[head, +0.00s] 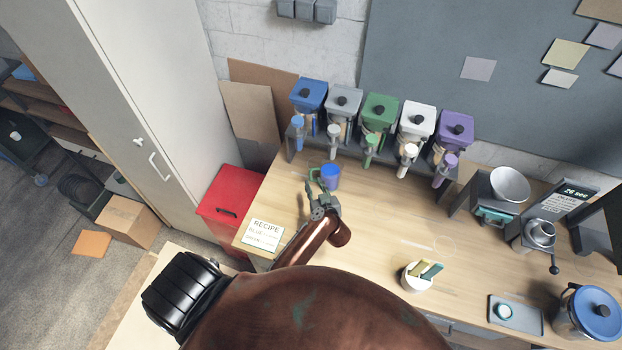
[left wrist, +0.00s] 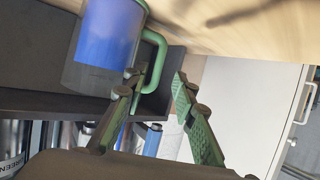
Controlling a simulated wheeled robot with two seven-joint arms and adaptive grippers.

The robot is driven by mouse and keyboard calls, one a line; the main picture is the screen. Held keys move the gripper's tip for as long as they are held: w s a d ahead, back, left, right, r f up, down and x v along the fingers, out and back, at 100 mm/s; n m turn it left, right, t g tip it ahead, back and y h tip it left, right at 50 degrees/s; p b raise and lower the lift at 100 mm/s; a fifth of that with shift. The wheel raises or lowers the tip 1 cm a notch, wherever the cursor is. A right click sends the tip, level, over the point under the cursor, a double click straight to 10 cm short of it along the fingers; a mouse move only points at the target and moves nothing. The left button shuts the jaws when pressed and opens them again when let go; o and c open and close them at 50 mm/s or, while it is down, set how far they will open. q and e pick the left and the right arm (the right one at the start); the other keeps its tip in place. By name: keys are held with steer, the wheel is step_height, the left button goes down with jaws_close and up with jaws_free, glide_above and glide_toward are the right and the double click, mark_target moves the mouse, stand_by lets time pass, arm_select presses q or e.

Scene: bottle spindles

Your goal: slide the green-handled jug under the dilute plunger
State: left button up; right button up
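The green-handled jug (head: 330,178) is a clear cup with blue contents, upright on the table in front of the blue dispenser. In the left wrist view the jug (left wrist: 105,45) and its green handle (left wrist: 158,55) are close. My left gripper (head: 321,197) is beside the handle. In the left wrist view its fingers (left wrist: 160,85) are spread, with the handle at the fingertips and a gap to the right finger. Dispensers with blue, grey, green, white and purple (head: 455,130) tops stand in a row. My right gripper is not visible.
A recipe card (head: 264,235) lies at the table's left edge, beside a red cabinet (head: 230,208). A white cup of sticks (head: 418,275) stands at the front. A white-bowled device (head: 510,184) and a grinder-like device (head: 540,235) stand right. The middle table is clear.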

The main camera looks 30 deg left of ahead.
arm_select(q)
steer(key=v, duration=0.5)
steer(key=shift+s+d, duration=0.1)
steer(key=shift+d, duration=0.05)
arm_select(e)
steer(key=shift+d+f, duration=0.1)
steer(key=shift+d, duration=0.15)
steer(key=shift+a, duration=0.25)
